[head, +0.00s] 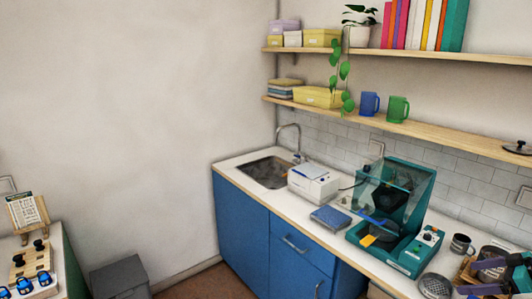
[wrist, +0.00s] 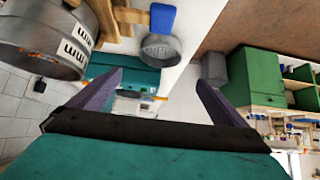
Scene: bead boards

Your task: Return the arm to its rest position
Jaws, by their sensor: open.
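My gripper (head: 479,277) shows at the lower right edge of the head view, over the right end of the counter, with teal housing and dark purple fingers. In the wrist view my gripper (wrist: 160,82) has its two fingers spread wide apart. Nothing is held between them. The rest of my arm is out of view.
Near my gripper are a sieve (wrist: 163,49) with a blue handle, a marked metal vessel (wrist: 35,60) and a dark mug (head: 460,243). A teal machine (head: 398,211) with a clear cover stands on the counter (head: 235,170). Shelves (head: 430,128) hang above. The floor at centre is clear.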

